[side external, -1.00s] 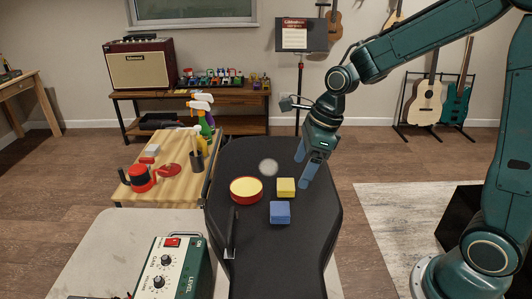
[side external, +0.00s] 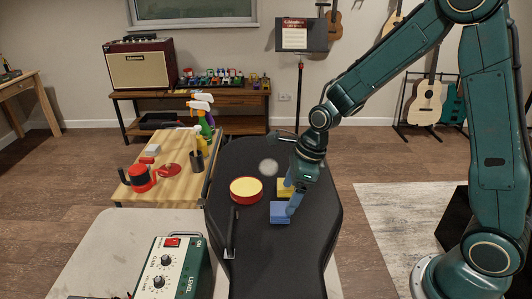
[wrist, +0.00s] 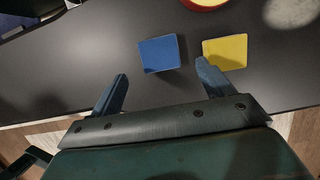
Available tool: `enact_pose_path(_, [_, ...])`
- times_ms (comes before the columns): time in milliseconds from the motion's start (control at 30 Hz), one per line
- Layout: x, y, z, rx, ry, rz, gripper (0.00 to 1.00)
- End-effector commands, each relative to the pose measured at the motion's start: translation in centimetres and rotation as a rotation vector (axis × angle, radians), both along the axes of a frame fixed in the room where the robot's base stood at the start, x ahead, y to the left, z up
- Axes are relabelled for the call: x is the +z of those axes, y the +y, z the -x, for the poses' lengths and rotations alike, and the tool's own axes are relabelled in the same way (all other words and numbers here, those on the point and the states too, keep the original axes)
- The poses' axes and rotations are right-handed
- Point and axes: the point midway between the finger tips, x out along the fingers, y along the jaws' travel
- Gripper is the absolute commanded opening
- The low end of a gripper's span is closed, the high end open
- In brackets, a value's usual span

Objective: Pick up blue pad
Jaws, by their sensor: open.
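The blue pad (side external: 279,213) is a small square block lying flat on the black table.
A yellow pad (side external: 283,186) lies close beside the blue one, near my right finger in the wrist view (wrist: 226,50). A round red-rimmed tin (side external: 246,190) and a pale round disc (side external: 268,166) are also on the black table (side external: 265,265). A dark tool lies at its left edge.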

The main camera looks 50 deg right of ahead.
Motion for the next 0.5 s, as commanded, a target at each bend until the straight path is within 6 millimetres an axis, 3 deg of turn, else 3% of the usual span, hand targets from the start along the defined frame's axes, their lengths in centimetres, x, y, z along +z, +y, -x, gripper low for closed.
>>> enact_pose_path(500, [-1.3,0.4,-0.4,0.002,0.002,0.000,0.80])
